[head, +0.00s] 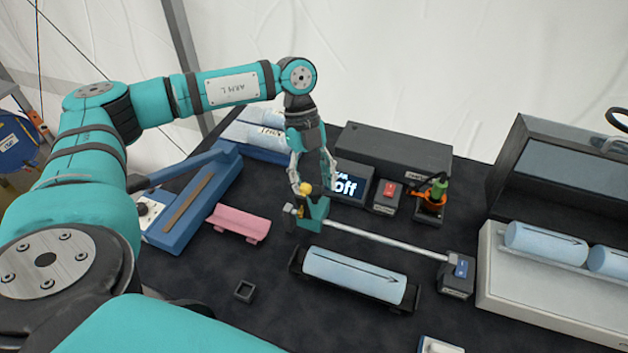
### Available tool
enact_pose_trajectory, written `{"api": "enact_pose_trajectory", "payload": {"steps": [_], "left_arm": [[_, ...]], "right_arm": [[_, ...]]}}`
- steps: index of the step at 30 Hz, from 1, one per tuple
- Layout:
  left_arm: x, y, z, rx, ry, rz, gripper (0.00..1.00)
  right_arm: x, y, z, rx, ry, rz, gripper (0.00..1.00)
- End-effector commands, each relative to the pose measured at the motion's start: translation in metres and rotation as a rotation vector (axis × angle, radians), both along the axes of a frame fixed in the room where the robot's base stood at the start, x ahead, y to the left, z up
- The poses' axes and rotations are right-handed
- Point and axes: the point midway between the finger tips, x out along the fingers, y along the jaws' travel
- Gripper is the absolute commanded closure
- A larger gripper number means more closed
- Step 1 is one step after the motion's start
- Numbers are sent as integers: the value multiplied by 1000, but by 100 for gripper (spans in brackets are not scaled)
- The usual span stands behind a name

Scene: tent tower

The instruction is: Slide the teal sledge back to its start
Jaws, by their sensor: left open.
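The teal sledge (316,213) sits at the left end of a metal rail (385,237), close to the grey end block there. A yellow knob (305,187) stands on top of the sledge. My left gripper (312,186) points down over the sledge with its fingers apart around or beside the yellow knob. I cannot tell whether the fingers touch it. My right gripper is not in the picture.
A light blue cylinder (352,273) lies in a dark cradle in front of the rail. A pink block (240,223) and blue lever device (195,200) stand left. Behind are a display reading "off" (346,186) and a red switch (387,192). A white tray (520,290) holds cylinders at right.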

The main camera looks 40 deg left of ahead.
Motion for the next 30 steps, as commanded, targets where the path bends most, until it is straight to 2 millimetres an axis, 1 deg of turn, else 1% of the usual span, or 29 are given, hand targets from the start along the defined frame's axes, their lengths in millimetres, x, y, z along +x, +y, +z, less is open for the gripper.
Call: {"api": "enact_pose_trajectory", "payload": {"steps": [4, 12, 14, 24, 30], "left_arm": [[-2, -3, -8, 0, 1, 0, 48], [-2, -3, -10, 0, 0, 0, 48], [-2, -3, -10, 0, 0, -1, 55], [-2, -3, -10, 0, 0, 0, 99], [-2, -3, -9, 0, 0, 0, 100]], "right_arm": [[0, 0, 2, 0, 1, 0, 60], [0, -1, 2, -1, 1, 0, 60], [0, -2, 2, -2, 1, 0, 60], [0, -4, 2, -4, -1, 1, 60], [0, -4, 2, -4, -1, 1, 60]]}}
